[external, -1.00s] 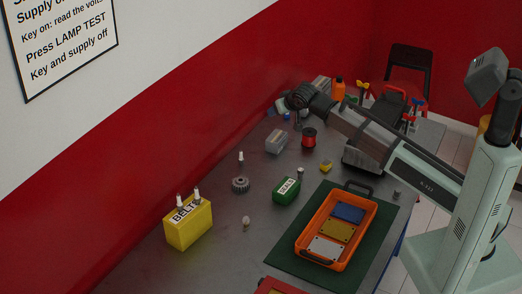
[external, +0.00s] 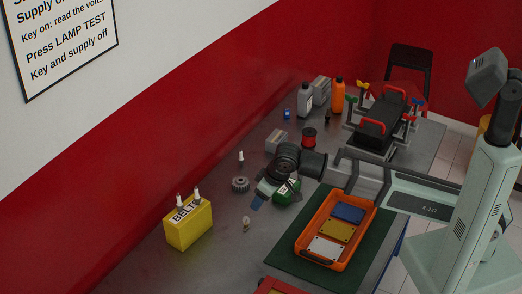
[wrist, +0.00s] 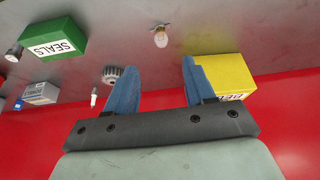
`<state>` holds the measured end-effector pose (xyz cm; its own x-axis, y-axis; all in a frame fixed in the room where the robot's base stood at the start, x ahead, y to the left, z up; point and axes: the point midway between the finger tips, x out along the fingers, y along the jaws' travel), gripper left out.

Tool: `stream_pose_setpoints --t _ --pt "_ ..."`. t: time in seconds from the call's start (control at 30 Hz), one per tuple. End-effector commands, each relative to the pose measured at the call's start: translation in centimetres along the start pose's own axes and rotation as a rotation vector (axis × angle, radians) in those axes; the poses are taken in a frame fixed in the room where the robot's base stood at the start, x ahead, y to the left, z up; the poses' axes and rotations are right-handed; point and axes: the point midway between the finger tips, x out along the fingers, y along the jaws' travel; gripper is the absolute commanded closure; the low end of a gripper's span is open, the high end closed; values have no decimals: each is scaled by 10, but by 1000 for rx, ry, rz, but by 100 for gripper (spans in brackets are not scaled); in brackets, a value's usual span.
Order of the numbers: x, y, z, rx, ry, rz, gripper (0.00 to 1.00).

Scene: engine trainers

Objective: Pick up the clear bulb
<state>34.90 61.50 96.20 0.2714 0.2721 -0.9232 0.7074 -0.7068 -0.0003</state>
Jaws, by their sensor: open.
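The clear bulb (external: 246,222) stands on the grey bench between the yellow BELTS box and the orange tray. In the wrist view the bulb (wrist: 160,38) shows rounded glass and a metal base, beyond the fingertips. My gripper (external: 258,197) has blue fingers and hangs above the bench, just behind the bulb in the external view. The fingers are apart with nothing between them; the gripper also shows in the wrist view (wrist: 157,76).
The yellow BELTS box (external: 188,224) stands left of the bulb, with spark plugs on top. The green SEALS box (external: 286,190) is partly hidden by my arm. A gear (external: 240,184) lies behind. The orange tray (external: 306,262) is at right. Bench around the bulb is clear.

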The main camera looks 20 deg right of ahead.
Motion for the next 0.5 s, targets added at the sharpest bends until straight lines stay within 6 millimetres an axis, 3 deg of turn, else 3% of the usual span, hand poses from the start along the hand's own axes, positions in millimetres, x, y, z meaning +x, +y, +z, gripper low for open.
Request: stream_pose_setpoints --t 0.5 --pt "64 -2 1 -2 -4 0 46"
